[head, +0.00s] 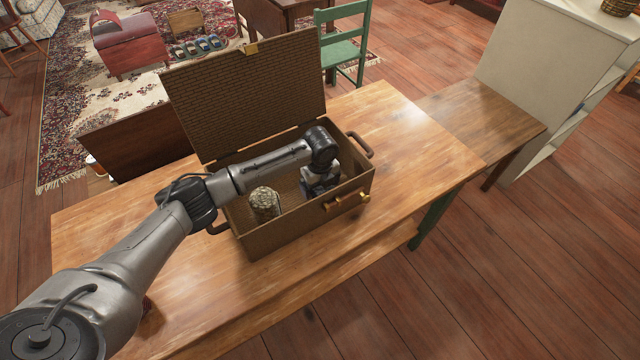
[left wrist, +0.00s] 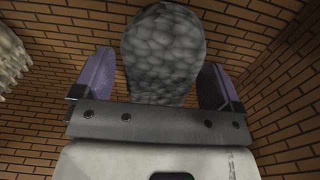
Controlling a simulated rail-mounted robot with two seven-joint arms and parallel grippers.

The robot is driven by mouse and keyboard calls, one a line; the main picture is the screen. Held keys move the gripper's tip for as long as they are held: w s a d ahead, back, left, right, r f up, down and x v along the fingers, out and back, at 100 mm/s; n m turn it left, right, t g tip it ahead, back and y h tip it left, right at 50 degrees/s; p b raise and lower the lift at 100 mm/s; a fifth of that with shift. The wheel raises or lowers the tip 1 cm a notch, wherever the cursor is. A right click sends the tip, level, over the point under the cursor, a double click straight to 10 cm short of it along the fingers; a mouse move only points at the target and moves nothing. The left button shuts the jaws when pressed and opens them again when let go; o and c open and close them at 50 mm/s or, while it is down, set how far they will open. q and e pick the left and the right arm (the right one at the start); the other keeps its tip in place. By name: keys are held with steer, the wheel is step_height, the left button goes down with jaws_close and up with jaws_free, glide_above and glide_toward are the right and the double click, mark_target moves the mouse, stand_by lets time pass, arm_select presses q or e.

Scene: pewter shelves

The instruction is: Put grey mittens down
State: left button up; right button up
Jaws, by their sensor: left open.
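A rounded grey bundle with a pebbly pattern, which I take for the grey mittens (left wrist: 163,55), lies between my left gripper's purple fingers in the left wrist view. My left gripper (head: 318,190) is down inside the brown wicker basket (head: 300,222), at its right part; its fingers also show in the left wrist view (left wrist: 158,75). The gripper is open, with a finger on each side of the bundle. In the head view the gripper and wrist hide the mittens. Whether the bundle touches the basket floor I cannot tell. My right gripper is not in view.
A pale mottled roll (head: 264,204) stands in the basket's left part. The basket's lid (head: 245,95) is raised at the back. The basket stands on a wooden table (head: 400,150), clear to its right. A green chair (head: 343,50) stands behind.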

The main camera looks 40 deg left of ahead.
arm_select(q)
steer(key=shift+r, duration=0.1)
step_height(320, 180, up, 12)
steer(key=p, duration=0.2)
stand_by(0.3)
steer(key=shift+r+p, duration=0.1)
steer(key=shift+p, duration=0.25)
